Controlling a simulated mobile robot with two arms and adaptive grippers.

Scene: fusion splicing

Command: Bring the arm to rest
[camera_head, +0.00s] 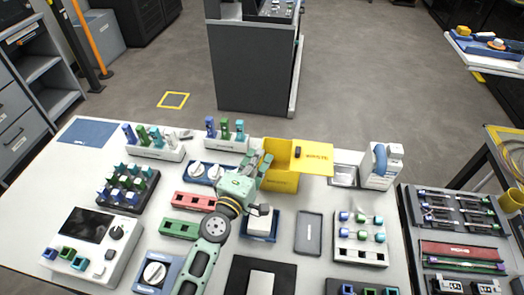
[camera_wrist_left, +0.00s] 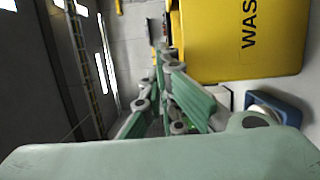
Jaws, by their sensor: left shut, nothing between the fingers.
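My left arm comes in from the lower middle of the head view. Its green left gripper (camera_head: 262,162) is held above the white table (camera_head: 222,270), close to the left side of the yellow waste bin (camera_head: 280,181). The gripper is shut and empty; its fingers also show in the left wrist view (camera_wrist_left: 165,58), with the yellow bin (camera_wrist_left: 240,65) beside them. I cannot tell whether the fingers touch the bin. My right gripper is not in view.
The bin's yellow lid (camera_head: 316,158) stands open to the right. A red block (camera_head: 195,201), a green block (camera_head: 179,229) and a device with a dark screen (camera_head: 87,224) are on the left. A grey tray (camera_head: 308,233) lies right of the arm.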

